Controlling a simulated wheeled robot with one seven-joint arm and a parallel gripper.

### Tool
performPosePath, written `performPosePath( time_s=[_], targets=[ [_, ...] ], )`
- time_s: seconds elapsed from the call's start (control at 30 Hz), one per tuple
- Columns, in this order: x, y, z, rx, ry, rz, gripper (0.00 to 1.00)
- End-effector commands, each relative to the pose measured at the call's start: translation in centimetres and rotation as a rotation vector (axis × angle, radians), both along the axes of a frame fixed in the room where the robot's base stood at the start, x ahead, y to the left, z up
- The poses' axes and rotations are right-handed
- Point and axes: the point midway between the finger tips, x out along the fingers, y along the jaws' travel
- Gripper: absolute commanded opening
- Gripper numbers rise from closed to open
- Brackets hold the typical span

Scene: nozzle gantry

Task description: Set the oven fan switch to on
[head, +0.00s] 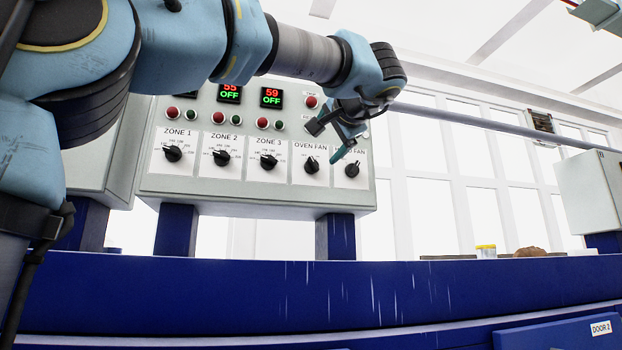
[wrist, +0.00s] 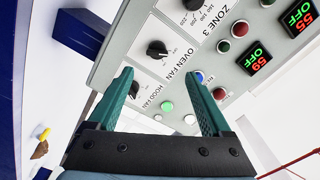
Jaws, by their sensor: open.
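The oven fan switch is a black rotary knob (head: 311,166) on the light grey control panel (head: 255,198), under the label OVEN FAN. In the wrist view the oven fan knob (wrist: 157,49) lies just beyond the fingertips, sideways between them. Its exact setting is too small to read. My gripper (head: 328,142) is open in front of the panel's right part, with teal fingers spread. It also shows in the wrist view (wrist: 160,77), empty, with no finger seen touching the knob. The hood fan knob (head: 352,169) is to the right, partly hidden by a finger in the wrist view.
Zone 1 (head: 173,153), Zone 2 (head: 221,157) and Zone 3 (head: 268,161) knobs stand left of the oven fan knob. A lit green button (wrist: 166,107) and a blue button (wrist: 199,75) are near the fingers. A blue beam (head: 300,290) runs below the panel.

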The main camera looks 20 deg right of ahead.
Motion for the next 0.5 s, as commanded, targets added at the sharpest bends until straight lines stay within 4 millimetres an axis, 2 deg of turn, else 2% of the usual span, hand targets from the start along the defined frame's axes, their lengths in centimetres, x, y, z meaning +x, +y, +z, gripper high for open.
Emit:
performPosePath(
  time_s=[0.03,0.23,0.5],
  targets=[
    [0.0,0.0,-0.7,0.0,0.0,0.0,0.83],
    [1.5,-0.2,-0.5,0.001,0.0,0.002,0.83],
    [6.4,-0.7,-0.4,0.002,0.001,0.003,0.83]
  ],
)
